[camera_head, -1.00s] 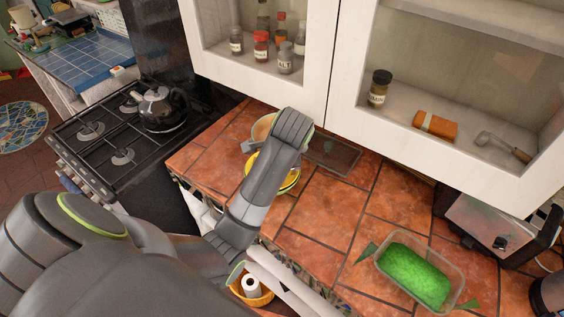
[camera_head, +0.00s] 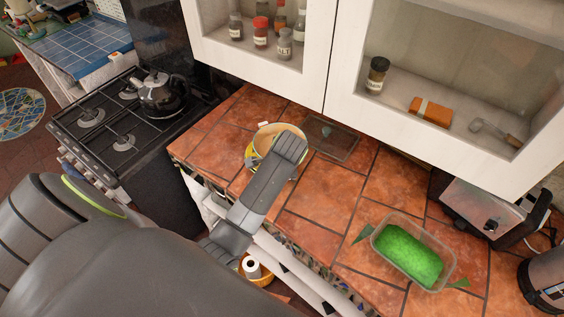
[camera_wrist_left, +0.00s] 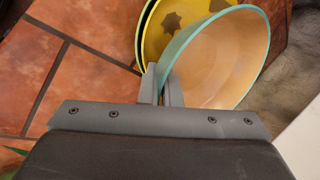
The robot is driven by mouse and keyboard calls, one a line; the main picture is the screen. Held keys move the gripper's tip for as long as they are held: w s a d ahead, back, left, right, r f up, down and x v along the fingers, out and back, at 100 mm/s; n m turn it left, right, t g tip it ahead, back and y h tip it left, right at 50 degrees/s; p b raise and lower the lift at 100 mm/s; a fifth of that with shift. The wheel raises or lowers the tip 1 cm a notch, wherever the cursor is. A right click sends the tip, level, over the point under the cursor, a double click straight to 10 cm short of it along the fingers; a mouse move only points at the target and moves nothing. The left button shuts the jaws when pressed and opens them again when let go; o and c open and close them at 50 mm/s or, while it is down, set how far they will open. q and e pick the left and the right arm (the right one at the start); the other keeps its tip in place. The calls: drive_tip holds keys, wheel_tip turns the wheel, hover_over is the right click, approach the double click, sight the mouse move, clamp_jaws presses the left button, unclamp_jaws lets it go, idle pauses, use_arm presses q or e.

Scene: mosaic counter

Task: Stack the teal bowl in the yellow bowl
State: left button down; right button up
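The teal bowl (camera_head: 266,138), with a teal rim and a tan inside, is at the yellow bowl on the tiled counter. In the left wrist view the teal bowl (camera_wrist_left: 232,55) is tilted and overlaps the yellow bowl (camera_wrist_left: 178,20), which has brown patches inside. In the head view only a strip of the yellow bowl (camera_head: 251,158) shows beneath it. My left gripper (camera_wrist_left: 162,82) is shut on the teal bowl's near rim. My left wrist hides part of both bowls in the head view. I cannot tell whether the bowls touch. My right gripper is not in view.
A dark flat tray (camera_head: 331,138) lies right of the bowls, under the wall cabinet (camera_head: 328,60). A clear container with green contents (camera_head: 408,254) and a toaster (camera_head: 482,208) are farther right. The stove with a kettle (camera_head: 160,94) is left. Counter tiles between are bare.

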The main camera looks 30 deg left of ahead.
use_arm(q)
drive_tip(key=shift+f, duration=0.55)
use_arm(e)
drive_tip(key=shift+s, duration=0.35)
use_arm(q)
drive_tip(key=c, duration=1.6)
unclamp_jaws()
